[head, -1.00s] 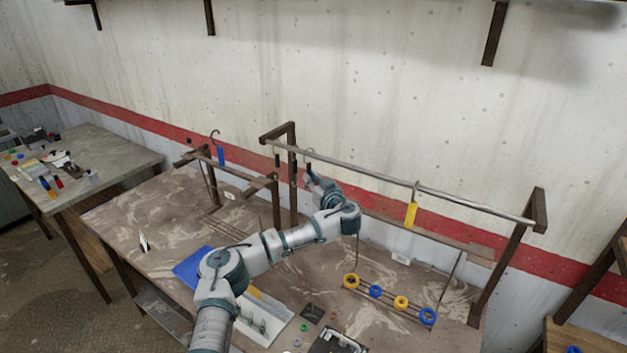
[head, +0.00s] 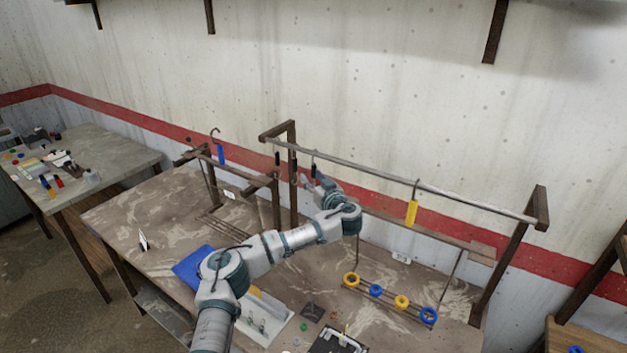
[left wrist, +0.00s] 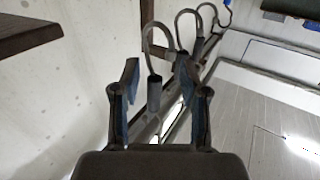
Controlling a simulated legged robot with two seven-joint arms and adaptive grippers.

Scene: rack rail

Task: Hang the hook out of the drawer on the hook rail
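The hook rail (head: 465,204) is a long grey bar on brown posts. A dark-handled hook (head: 313,166) hangs on it near my left gripper (head: 308,182). In the left wrist view this hook (left wrist: 154,92) shows its grey loop over the bar and its dark handle, between and beyond my gripper's fingers (left wrist: 158,78). The fingers are apart and do not appear to touch it. More dark-handled hooks (head: 277,159) hang to its left, and a yellow-handled hook (head: 411,213) hangs to its right. My right gripper is out of view.
A lower rack on the left carries a blue-handled hook (head: 220,153). An open drawer (head: 160,310) juts out under the bench's front.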

